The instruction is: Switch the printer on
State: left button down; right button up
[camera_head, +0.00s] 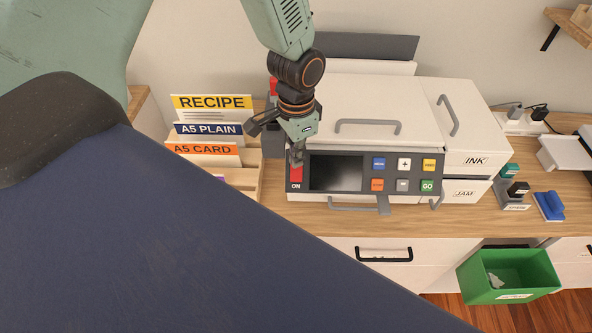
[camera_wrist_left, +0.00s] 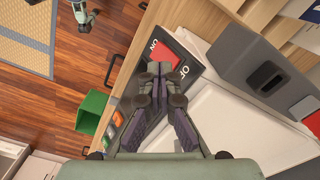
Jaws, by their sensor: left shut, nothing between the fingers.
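The white printer (camera_head: 375,107) stands on the wooden counter, with a dark screen and coloured buttons on its front panel. A red switch (camera_head: 296,174) marked ON sits at the left end of that panel; its upper part is hidden by my gripper. The switch (camera_wrist_left: 164,55) also shows in the left wrist view, with ON and partly covered OFF lettering. My left gripper (camera_head: 297,158) is shut and empty, its fingertips right at the switch. In the left wrist view the closed fingertips (camera_wrist_left: 159,68) overlap the switch's edge; I cannot tell whether they touch. My right gripper is not in view.
A paper rack (camera_head: 217,155) with RECIPE, A5 PLAIN and A5 CARD labels stands left of the printer. Stamps (camera_head: 514,190) and a blue object (camera_head: 549,205) lie to the right. A green bin (camera_head: 508,275) stands below. A large dark blue surface blocks the lower left.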

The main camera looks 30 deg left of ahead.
aim_at(296, 175)
pick_arm(q)
jog(key=shift+w+f, duration=0.1)
jog(key=shift+f, duration=0.15)
dwell(0.4)
jog(key=shift+f, duration=0.25)
jog(key=shift+f+b, duration=0.8)
jog(key=shift+f, duration=0.25)
dwell(0.8)
jog(key=shift+r, duration=0.1)
